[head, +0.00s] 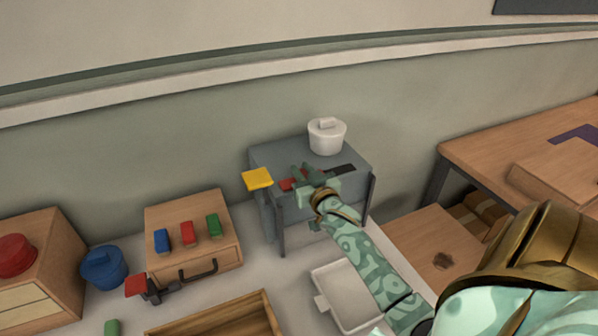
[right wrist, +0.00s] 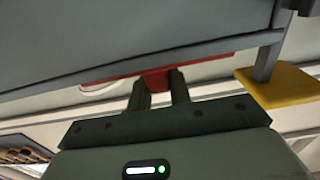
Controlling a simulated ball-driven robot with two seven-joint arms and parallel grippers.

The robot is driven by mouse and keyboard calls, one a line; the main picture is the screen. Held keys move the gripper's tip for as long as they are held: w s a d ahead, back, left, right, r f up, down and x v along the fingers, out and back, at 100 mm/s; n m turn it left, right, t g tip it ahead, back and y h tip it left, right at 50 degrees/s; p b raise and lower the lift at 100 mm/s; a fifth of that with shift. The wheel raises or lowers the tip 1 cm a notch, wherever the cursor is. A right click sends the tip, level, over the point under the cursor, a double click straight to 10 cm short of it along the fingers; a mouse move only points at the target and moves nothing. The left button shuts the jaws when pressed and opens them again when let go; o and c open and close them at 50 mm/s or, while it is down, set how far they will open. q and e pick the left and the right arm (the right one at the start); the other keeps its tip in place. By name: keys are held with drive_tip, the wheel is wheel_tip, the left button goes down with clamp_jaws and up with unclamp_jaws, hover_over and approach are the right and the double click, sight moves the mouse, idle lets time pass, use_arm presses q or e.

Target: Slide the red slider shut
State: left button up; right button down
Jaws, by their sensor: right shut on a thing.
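The red slider (head: 287,184) sits on the top of a grey box (head: 267,155), with red showing to the left of my gripper. To its right is a dark slot (head: 343,168) that is not covered by red. My right gripper (head: 303,174) comes over the box from the front right and hides part of the slider. In the right wrist view, its two fingers (right wrist: 159,88) are shut on a red tab of the slider (right wrist: 156,78), with a red strip running to both sides. My left gripper is not in view.
A white lidded pot (head: 327,138) stands on the box behind the slot. A yellow plate (head: 258,178) juts out at its left corner. A white tray (head: 345,297) and a wooden drawer unit (head: 187,215) with coloured blocks are nearby.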

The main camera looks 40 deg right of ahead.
sight(337, 172)
drive_tip(key=s+d, duration=0.1)
drive_tip(key=d, duration=0.2)
drive_tip(key=s+d+p, duration=0.1)
drive_tip(key=d, duration=0.2)
drive_tip(key=s+d+p, duration=0.1)
drive_tip(key=d, duration=0.2)
drive_tip(key=shift+d, duration=0.35)
drive_tip(key=c, duration=1.5)
unclamp_jaws()
drive_tip(key=shift+o, duration=1.1)
drive_tip(key=shift+s+d, duration=0.1)
drive_tip(key=shift+d, duration=0.05)
